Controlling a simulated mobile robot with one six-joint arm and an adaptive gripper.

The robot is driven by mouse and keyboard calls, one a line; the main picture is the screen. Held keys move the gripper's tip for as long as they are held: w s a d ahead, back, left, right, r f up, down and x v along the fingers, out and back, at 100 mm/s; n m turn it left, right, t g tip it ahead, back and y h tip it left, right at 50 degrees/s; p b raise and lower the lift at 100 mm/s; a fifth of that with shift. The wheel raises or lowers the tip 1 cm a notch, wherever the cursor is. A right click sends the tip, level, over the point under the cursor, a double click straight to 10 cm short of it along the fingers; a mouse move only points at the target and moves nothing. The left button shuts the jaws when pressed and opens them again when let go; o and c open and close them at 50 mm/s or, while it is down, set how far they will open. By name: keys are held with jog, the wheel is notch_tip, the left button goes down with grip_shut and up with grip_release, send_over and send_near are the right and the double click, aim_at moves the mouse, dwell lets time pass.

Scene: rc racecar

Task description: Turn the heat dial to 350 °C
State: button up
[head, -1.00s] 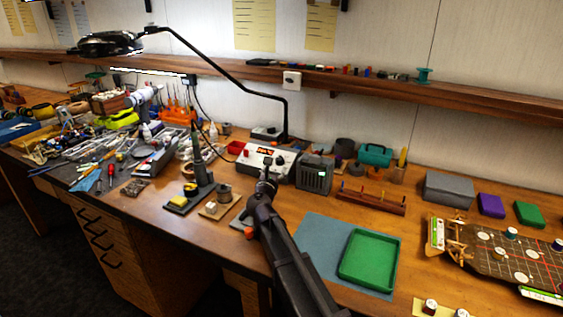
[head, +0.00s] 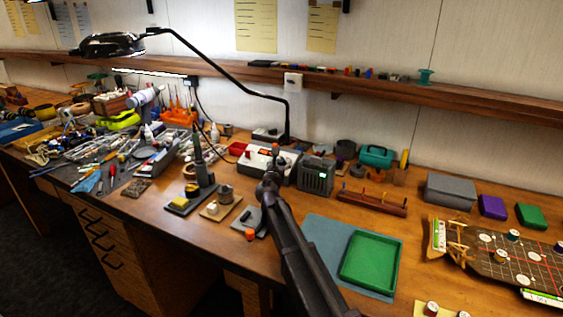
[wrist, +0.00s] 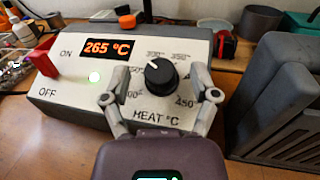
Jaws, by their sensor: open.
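The white soldering station (head: 249,163) stands on the bench, partly hidden by my arm in the head view. In the wrist view its panel (wrist: 70,92) fills the middle. Its red display (wrist: 107,48) reads 265 °C. The black heat dial (wrist: 161,78) has a white mark pointing up and slightly left, between the 250 and 300 labels. The 350 label (wrist: 181,57) is up and right of the dial. My gripper (wrist: 160,82) is open, one finger on each side of the dial. I cannot tell whether either finger touches it. In the head view my gripper (head: 272,168) covers the dial.
A grey vented box (head: 315,176) stands close on the right. A soldering iron stand (head: 190,195) is to the left. The lamp arm (head: 235,80) hangs above.

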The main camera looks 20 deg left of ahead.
jog(key=shift+w, duration=0.4)
grip_shut()
jog(key=shift+a, duration=0.1)
jog(key=shift+m+h, duration=0.4)
jog(key=shift+h, duration=0.1)
jog(key=shift+a+m+h, duration=0.1)
jog(key=shift+m+h, duration=0.8)
jog(key=shift+m, duration=0.1)
jog(key=shift+m+h, duration=0.6)
jog(key=shift+h, duration=0.2)
